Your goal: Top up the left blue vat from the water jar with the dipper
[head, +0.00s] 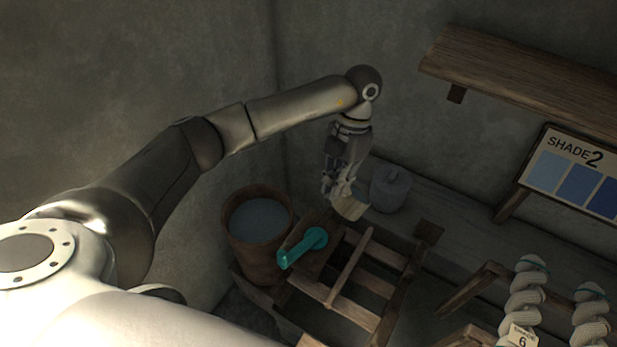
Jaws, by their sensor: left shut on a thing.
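My left gripper (338,190) reaches down from above, shut on a pale tan, cup-like thing that looks like the dipper (350,207). It is beside the grey rounded jar (390,190) on the bench, which may be the water jar; whether they touch cannot be told. The dipper's handle is mostly hidden by my fingers. A wooden tub (253,259) with blue-grey liquid (258,219) stands left of the gripper and looks like the left vat. My right gripper is not in view.
A teal piece with a round end (302,248) lies on the wooden slatted frame (350,268) right of the tub. A shelf (520,80) juts out at upper right, above a shade board (575,178). Twisted yarn hanks (524,295) stand at lower right.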

